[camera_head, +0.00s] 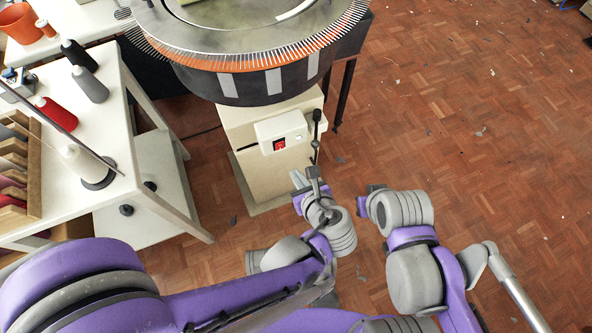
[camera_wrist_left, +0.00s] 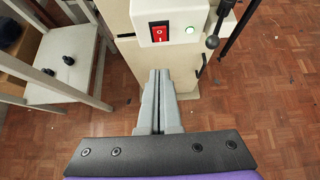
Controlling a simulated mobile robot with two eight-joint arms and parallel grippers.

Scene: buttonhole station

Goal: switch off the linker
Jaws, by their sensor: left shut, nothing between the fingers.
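The linker (camera_head: 268,85) is a round machine with a ring of fine points, on a cream pedestal. A white box on the pedestal carries a red rocker switch (camera_head: 279,144), also in the left wrist view (camera_wrist_left: 159,33). My left gripper (camera_head: 312,172) is shut and empty, below and right of the switch in the head view. In the left wrist view its fingers (camera_wrist_left: 158,74) point toward the box and end below the switch, apart from it. My right gripper (camera_head: 368,198) shows only partly; its fingers cannot be made out.
A lever with a black knob (camera_head: 317,115) stands just right of the switch box; it also shows in the left wrist view (camera_wrist_left: 212,42). A white table (camera_head: 95,140) with thread cones stands to the left. The parquet floor (camera_head: 450,100) on the right is open, with small scraps.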

